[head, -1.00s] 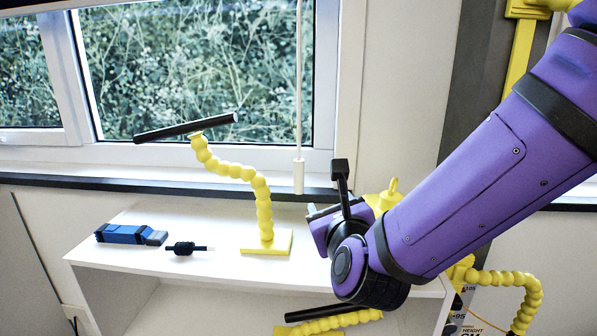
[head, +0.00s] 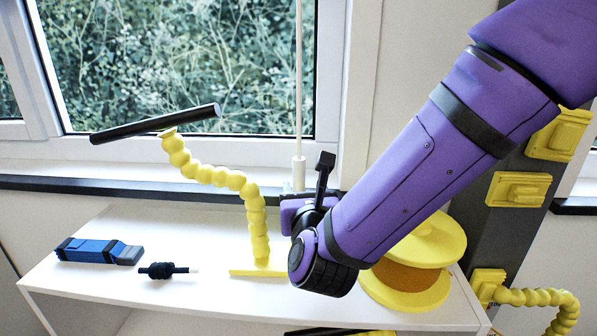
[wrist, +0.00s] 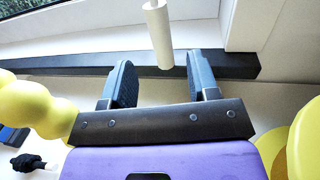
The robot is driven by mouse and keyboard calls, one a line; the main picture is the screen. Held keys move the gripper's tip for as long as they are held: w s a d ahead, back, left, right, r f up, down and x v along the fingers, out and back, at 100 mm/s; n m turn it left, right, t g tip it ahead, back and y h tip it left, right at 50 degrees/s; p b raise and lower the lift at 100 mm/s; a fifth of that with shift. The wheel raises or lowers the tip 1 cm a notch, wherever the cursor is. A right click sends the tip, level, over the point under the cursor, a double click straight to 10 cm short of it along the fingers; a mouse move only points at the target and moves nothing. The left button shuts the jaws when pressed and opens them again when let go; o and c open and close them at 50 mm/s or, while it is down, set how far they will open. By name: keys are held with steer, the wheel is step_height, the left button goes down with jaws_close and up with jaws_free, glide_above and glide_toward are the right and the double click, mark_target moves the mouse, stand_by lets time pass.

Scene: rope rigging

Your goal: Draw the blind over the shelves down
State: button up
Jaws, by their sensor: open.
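A thin white cord (head: 299,75) hangs in front of the window and ends in a white cylindrical pull (head: 299,172). The blind itself is not in view. My gripper (wrist: 160,66) is open. In the wrist view the lower end of the pull (wrist: 160,38) shows between the two dark fingertips, with a gap on each side. In the head view my gripper is just below the pull, partly hidden by my own wrist. The white shelf unit (head: 110,235) stands under the window sill.
A yellow jointed stand (head: 257,225) with a black bar (head: 155,124) rises left of my gripper. A yellow spool (head: 425,250) sits to the right. A blue tool (head: 98,251) and a dark cord bundle (head: 163,271) lie on the shelf top. The dark sill (head: 130,188) runs behind.

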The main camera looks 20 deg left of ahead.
mark_target(300, 176)
steer(key=x, duration=0.8)
steer(key=shift+c, duration=0.5)
jaws_close()
steer(key=shift+f, duration=2.35)
